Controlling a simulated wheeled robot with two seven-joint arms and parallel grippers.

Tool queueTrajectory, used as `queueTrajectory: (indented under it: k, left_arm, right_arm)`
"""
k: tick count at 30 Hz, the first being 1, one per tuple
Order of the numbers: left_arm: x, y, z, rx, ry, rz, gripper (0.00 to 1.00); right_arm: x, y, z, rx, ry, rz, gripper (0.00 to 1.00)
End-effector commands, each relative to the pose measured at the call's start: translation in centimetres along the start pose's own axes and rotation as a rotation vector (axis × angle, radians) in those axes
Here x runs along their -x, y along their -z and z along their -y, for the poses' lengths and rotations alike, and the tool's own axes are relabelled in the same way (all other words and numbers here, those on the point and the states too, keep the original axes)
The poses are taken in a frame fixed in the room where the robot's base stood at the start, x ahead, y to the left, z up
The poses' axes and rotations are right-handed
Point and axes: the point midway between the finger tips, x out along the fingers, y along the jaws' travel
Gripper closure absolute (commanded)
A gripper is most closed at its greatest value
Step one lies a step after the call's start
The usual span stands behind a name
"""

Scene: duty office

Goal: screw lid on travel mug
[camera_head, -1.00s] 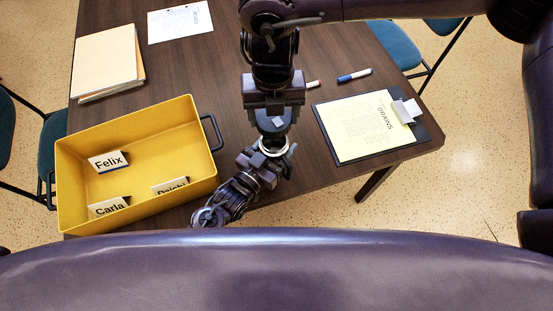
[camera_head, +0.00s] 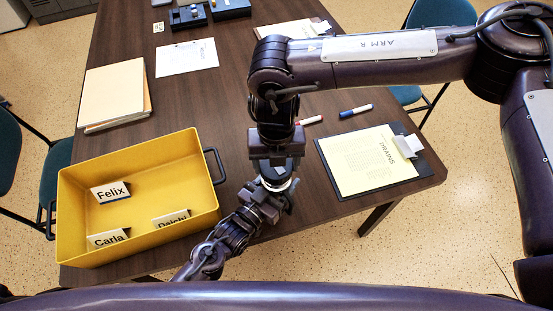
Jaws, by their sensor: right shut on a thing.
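My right gripper (camera_head: 275,158) points down over the table near its front edge and is shut on the dark lid (camera_head: 275,171). The travel mug (camera_head: 279,185) shows only as a pale silvery rim just below the lid; the rest of it is hidden. I cannot tell whether lid and mug touch. My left gripper (camera_head: 262,205) comes in from the lower left, close beside the mug and below the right gripper. Its fingers are mostly hidden, so its opening does not show.
A yellow crate (camera_head: 65,210) with Felix, Carla and Daichi name cards stands left. A clipboard (camera_head: 432,167) lies right, with red (camera_head: 309,121) and blue (camera_head: 356,111) markers behind it.

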Motion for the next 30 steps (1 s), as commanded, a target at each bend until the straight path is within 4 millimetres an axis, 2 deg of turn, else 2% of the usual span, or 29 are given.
queueTrajectory:
  k: [10,20,30]
  left_arm:
    - [0.0,0.0,0.0,0.001,0.0,0.001,0.81]
    - [0.0,0.0,0.0,0.001,0.0,0.001,0.81]
    - [0.0,-0.1,0.0,0.001,0.0,0.001,0.81]
  right_arm:
    - [-0.1,0.0,0.0,0.0,0.0,-0.001,0.55]
    - [-1.8,0.1,0.0,-0.001,0.001,-0.002,0.55]
    - [-1.8,0.0,0.0,0.0,0.0,0.0,0.55]
